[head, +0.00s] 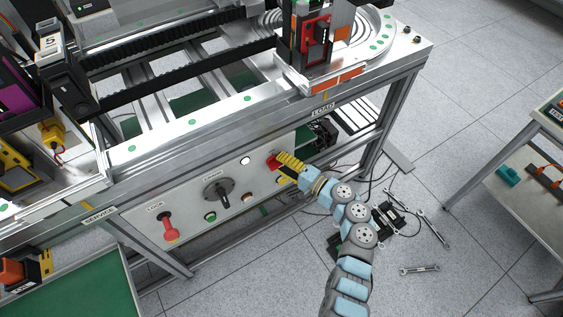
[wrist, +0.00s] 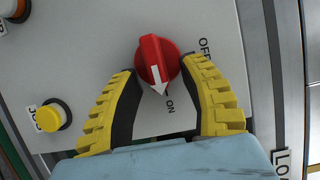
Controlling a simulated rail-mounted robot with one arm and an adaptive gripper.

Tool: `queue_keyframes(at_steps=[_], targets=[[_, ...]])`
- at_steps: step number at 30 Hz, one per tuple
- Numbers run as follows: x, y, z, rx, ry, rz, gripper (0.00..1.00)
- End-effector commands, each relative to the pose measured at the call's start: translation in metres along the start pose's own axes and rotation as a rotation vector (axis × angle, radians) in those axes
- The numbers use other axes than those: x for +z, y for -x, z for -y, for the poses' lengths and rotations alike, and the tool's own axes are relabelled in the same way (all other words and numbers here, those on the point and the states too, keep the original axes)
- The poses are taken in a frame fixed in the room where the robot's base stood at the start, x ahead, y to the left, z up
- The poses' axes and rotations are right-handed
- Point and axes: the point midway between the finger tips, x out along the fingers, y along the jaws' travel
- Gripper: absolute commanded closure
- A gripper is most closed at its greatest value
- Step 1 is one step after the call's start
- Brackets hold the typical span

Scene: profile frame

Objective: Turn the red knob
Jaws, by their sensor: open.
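The red knob (wrist: 157,62) is on the grey panel (wrist: 75,60), between the OFF and ON labels in the wrist view. Its white arrow points down toward ON. My gripper (wrist: 165,78) has its yellow ribbed fingers on either side of the knob, with gaps visible, so it is around the knob but not clamped. In the head view the knob (head: 272,162) is partly hidden behind my gripper (head: 283,158) at the right part of the panel.
A yellow button (wrist: 50,117) sits left of the knob in the wrist view. The frame's profile edge runs close on the right. Wrenches (head: 420,269) and cables lie on the floor.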

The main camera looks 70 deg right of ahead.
Motion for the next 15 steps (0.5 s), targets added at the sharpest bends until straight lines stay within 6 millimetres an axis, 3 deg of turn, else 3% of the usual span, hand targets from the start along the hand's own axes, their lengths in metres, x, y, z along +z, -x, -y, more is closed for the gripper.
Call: queue_keyframes(at_steps=[5,15], targets=[[-0.001,0.015,-0.001,0.001,-0.002,-0.004,0.58],[-0.002,0.078,0.000,0.002,0.001,-0.006,0.58]])
